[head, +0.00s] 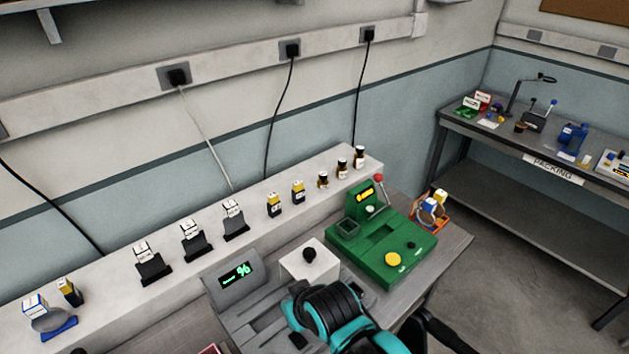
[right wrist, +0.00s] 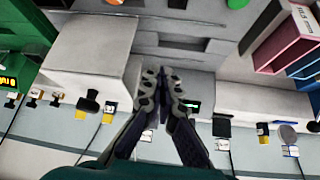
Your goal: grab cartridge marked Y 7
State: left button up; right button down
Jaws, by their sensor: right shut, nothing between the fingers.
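No marking Y 7 can be read at this size. On the long white ledge (head: 110,285) stand yellow-and-black cartridges (head: 273,205), white-topped ones in dark holders (head: 192,240) and small dark-and-amber bottle-like items (head: 341,168). A yellow-and-black cartridge (head: 68,291) stands at the far left beside a white-and-blue box (head: 35,306). My right arm enters at the bottom of the head view, in front of the ledge. In the right wrist view my right gripper (right wrist: 163,76) is shut and empty, with cartridges on the ledge (right wrist: 110,112) beyond it. My left gripper is out of view.
A grey machine with a green display (head: 236,273), a white block with a black knob (head: 310,262) and a green machine with a red-knobbed lever (head: 385,245) stand before the ledge. An orange bin (head: 430,222) is right of them. A packing table (head: 505,134) stands farther right.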

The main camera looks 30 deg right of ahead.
aim_at(297, 191)
jog(key=l+z, duration=0.35)
jog(key=k+l+z, duration=0.1)
jog(key=z, duration=0.25)
jog(key=i+l+z, duration=0.1)
jog(key=l+z, duration=0.25)
jog(key=i+l+z, duration=0.3)
jog(key=l, duration=0.2)
jog(key=k, duration=0.1)
